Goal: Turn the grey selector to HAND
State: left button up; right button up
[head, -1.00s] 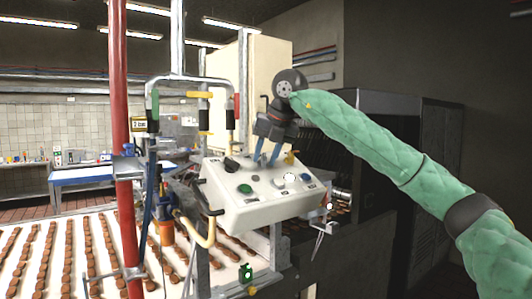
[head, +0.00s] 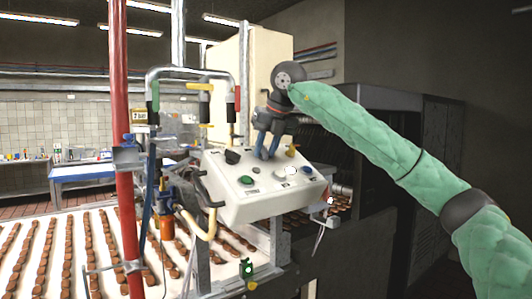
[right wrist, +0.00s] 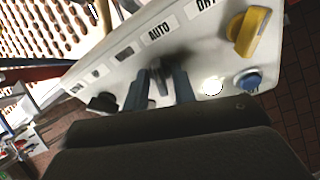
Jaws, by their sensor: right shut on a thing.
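The white control panel (head: 235,205) stands tilted in the middle of the head view. My right gripper (head: 267,156) reaches down to its top face. In the right wrist view, my right gripper's blue-grey fingers (right wrist: 160,86) are on either side of the small grey selector (right wrist: 158,76), shut on it. The selector is just below the AUTO label (right wrist: 159,31). Dark shadow and the fingers hide part of it, so I cannot read where it points. The HAND label cannot be clearly read. My left gripper is not in view.
A yellow selector (right wrist: 249,31), a blue button (right wrist: 248,79) and a white button (right wrist: 211,86) lie right of the fingers. A black knob (head: 232,157) and green button (head: 246,180) lie left. A red post (head: 124,200) stands left of the panel.

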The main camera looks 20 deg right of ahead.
jog(key=n+b, duration=0.3)
jog(key=n, duration=0.4)
jog(key=shift+n, duration=0.3)
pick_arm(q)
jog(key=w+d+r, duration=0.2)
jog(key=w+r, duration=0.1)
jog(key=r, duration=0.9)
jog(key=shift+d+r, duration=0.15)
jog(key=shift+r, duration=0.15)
pick_arm(e)
jog(key=shift+r+n+h, duration=0.1)
jog(key=shift+n+h, duration=0.2)
jog(key=shift+n, duration=0.8)
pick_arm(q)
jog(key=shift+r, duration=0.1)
pick_arm(e)
jog(key=o, duration=0.6)
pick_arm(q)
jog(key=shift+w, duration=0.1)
pick_arm(e)
jog(key=shift+o, duration=0.2)
jog(key=shift+s, duration=0.1)
pick_arm(q)
jog(key=shift+b, duration=0.35)
